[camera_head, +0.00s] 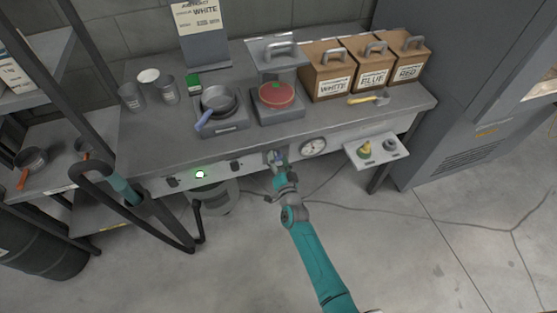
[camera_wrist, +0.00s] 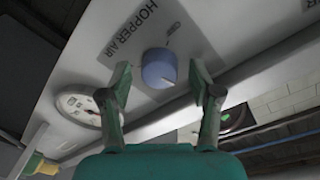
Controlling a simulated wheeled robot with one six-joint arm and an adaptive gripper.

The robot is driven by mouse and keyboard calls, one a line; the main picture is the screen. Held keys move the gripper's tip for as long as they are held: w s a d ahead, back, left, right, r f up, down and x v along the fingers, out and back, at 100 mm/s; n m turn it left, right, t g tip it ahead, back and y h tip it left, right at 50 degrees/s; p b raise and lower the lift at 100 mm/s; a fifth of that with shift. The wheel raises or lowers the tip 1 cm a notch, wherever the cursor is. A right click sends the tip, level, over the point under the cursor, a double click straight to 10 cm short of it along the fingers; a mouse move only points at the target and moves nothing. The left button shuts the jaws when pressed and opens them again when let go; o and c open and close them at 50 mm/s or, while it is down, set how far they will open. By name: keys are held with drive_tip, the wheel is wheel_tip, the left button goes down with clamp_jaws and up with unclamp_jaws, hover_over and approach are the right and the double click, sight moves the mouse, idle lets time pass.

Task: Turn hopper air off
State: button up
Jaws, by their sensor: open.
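The hopper air knob (camera_wrist: 159,68) is a round blue knob on the pale front panel, under the printed label HOPPER AIR (camera_wrist: 131,29) in the wrist view. A small mark shows beside the knob, too small to read. My gripper (camera_wrist: 161,82) is open, with one finger on each side of the knob and a gap on both sides. In the head view my gripper (camera_head: 278,160) is at the bench's front panel and largely hides the knob.
A round gauge (camera_head: 313,147) sits right of my gripper on the panel. A small shelf (camera_head: 377,151) juts out farther right. A glowing green light (camera_head: 201,174) is to the left. The floor (camera_head: 400,240) in front is mostly clear.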

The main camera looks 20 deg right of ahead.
drive_tip(key=c, duration=1.1)
drive_tip(key=shift+c, duration=0.2)
drive_tip(key=shift+n, duration=0.3)
drive_tip(key=n, duration=0.4)
drive_tip(key=shift+n, duration=0.4)
drive_tip(key=n, duration=0.5)
drive_tip(key=shift+n+t, duration=0.4)
drive_tip(key=n, duration=0.5)
drive_tip(key=shift+a+f+n+y, duration=0.1)
drive_tip(key=shift+n+y, duration=0.3)
drive_tip(key=n, duration=0.4)
drive_tip(key=shift+n+y, duration=0.3)
drive_tip(key=shift+y, duration=0.1)
drive_tip(key=shift+n, duration=0.3)
